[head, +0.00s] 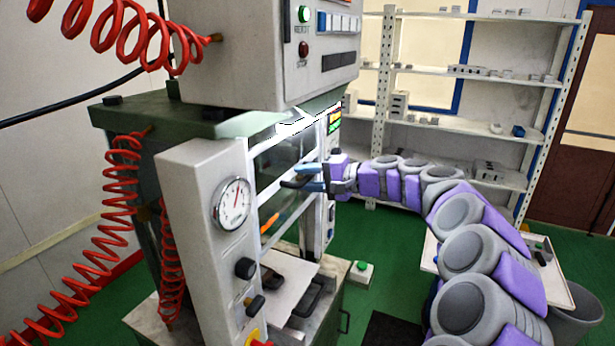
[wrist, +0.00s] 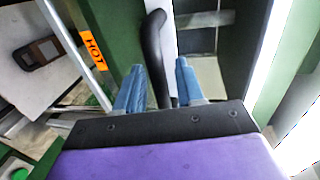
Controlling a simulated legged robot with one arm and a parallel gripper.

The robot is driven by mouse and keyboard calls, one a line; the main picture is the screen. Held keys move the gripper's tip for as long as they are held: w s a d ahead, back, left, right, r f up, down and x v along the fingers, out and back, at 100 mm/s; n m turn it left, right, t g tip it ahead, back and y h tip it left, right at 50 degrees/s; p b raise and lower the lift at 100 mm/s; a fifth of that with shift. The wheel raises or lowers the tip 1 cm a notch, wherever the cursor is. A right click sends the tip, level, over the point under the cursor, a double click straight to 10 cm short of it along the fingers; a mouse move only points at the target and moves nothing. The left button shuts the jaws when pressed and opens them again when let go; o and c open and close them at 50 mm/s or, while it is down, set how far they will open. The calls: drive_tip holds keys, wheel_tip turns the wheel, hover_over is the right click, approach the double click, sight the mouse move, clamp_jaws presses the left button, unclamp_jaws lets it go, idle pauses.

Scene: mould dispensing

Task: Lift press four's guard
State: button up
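Press four's guard (head: 285,160) is a clear framed panel on the front of the press, between its two pale columns. A dark bar handle (head: 290,184) sticks out from it. My gripper (head: 303,178) is at this handle, reaching in from the right. In the wrist view the black curved handle (wrist: 154,45) runs down between the two blue fingers of my gripper (wrist: 160,68). The fingers stand apart on either side of it, with a small gap visible. Whether either finger touches the handle cannot be told.
The press column (head: 205,200) carries a gauge and knobs. A control box (head: 270,60) hangs above. Red coiled hoses hang at the left. An orange HOT label (wrist: 93,50) is beside the handle. A shelf rack (head: 470,130) stands behind; a bin (head: 575,318) is at lower right.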

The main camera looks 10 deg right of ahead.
drive_tip(key=v, duration=1.7)
drive_tip(key=shift+d+p, duration=0.25)
drive_tip(key=shift+p, duration=0.05)
drive_tip(key=s+a+f+n+g+h+b, duration=0.2)
drive_tip(key=s+a+f+n+g, duration=0.3)
drive_tip(key=s+a, duration=0.55)
drive_tip(key=s+a+f+n+g+h+b, duration=0.1)
drive_tip(key=s+a+f+g+h+b, duration=0.15)
drive_tip(key=s+a+f, duration=0.6)
drive_tip(key=s+d+f+g+h+b, duration=0.1)
drive_tip(key=s+d+f+h, duration=0.2)
drive_tip(key=s+f, duration=0.4)
drive_tip(key=s+d+f+n+g+h+b, duration=0.1)
drive_tip(key=s+f+h, duration=0.4)
drive_tip(key=s, duration=1.1)
wheel_tip(320, 180, down, 3)
drive_tip(key=shift+d+f+g, duration=0.2)
drive_tip(key=shift+d+g, duration=0.55)
drive_tip(key=shift+d, duration=0.25)
